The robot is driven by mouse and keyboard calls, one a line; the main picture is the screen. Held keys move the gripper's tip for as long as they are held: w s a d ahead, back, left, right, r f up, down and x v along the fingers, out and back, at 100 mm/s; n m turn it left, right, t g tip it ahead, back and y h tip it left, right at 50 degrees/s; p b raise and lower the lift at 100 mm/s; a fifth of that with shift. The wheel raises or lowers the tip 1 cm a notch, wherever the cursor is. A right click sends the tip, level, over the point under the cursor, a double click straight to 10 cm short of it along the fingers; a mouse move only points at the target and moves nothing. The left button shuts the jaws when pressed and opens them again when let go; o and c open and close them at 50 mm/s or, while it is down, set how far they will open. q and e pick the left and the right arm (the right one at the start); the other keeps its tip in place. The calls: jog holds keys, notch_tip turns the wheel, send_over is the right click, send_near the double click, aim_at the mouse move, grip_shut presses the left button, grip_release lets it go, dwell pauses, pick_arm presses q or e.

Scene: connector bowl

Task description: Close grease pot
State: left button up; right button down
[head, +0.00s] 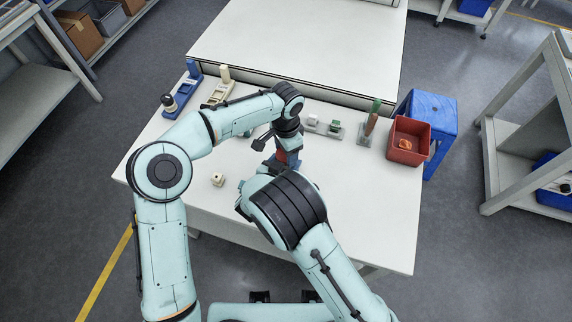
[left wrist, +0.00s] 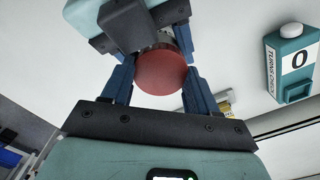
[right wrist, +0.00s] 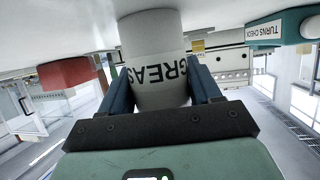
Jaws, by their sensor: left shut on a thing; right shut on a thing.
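The grease pot is a white cylinder lettered "GREAS" in the right wrist view (right wrist: 155,45), and my right gripper (right wrist: 162,92) is shut around its body. Its round red lid (left wrist: 161,70) faces the left wrist camera, between the fingers of my left gripper (left wrist: 157,85), which is shut on it. The right gripper's fingers show just behind the lid. I cannot tell how tightly the lid sits on the pot.
A teal "TURNS CHECK" box (left wrist: 291,65) reading 0 stands nearby. A small white part (head: 217,180) lies on the white table (head: 365,220). A red bin (head: 403,153) is at the right edge; blue and cream fixtures (head: 188,85) stand back left. The front right of the table is clear.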

pick_arm(q)
jog(key=shift+m, duration=0.3)
jog(key=o, duration=1.2)
jog(key=shift+c, duration=0.2)
jog(key=shift+r, duration=2.3)
